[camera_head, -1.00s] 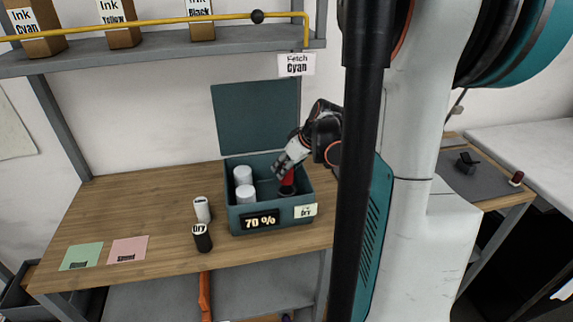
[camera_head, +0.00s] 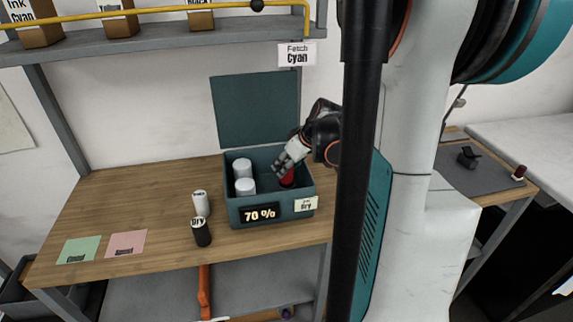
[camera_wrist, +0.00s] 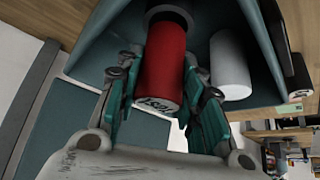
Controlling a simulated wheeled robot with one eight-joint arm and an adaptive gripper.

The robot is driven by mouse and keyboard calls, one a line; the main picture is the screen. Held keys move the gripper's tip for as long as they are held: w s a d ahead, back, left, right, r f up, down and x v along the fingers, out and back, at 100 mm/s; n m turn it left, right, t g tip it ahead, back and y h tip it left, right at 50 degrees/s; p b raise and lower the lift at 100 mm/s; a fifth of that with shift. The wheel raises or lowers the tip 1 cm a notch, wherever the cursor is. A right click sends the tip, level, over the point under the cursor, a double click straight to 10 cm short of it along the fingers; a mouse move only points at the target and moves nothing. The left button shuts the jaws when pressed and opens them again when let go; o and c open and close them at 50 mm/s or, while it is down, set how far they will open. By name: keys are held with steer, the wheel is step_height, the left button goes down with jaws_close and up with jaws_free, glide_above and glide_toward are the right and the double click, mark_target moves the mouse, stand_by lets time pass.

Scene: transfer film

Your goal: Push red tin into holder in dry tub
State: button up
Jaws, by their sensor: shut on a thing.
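The red tin (camera_wrist: 163,72) is a red cylinder with a pale, lettered end. It also shows at the right side of the dry tub in the head view (camera_head: 288,180). My gripper (camera_wrist: 158,92) is shut on it, with teal fingers on both sides. In the head view my gripper (camera_head: 282,171) reaches down into the tub. The dry tub (camera_head: 235,213) is a dark teal box with its lid open, a 70 % display and a Dry label in front. A dark round holder (camera_wrist: 168,14) shows at the tin's far end. How deep the tin sits in it is unclear.
White tins (camera_head: 244,188) stand at the tub's left side. One white tin (camera_wrist: 230,68) is close beside my gripper in the wrist view. A white tin (camera_head: 200,203) and a black tin (camera_head: 202,232) stand left of the tub. The open lid (camera_head: 252,110) rises behind.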

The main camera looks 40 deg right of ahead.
mark_target(287, 174)
steer(key=shift+f+b, duration=1.55)
steer(key=shift+f, duration=0.35)
steer(key=o, duration=1.2)
steer(key=v, duration=0.7)
steer(key=shift+s+r, duration=0.1)
steer(key=shift+r, duration=0.1)
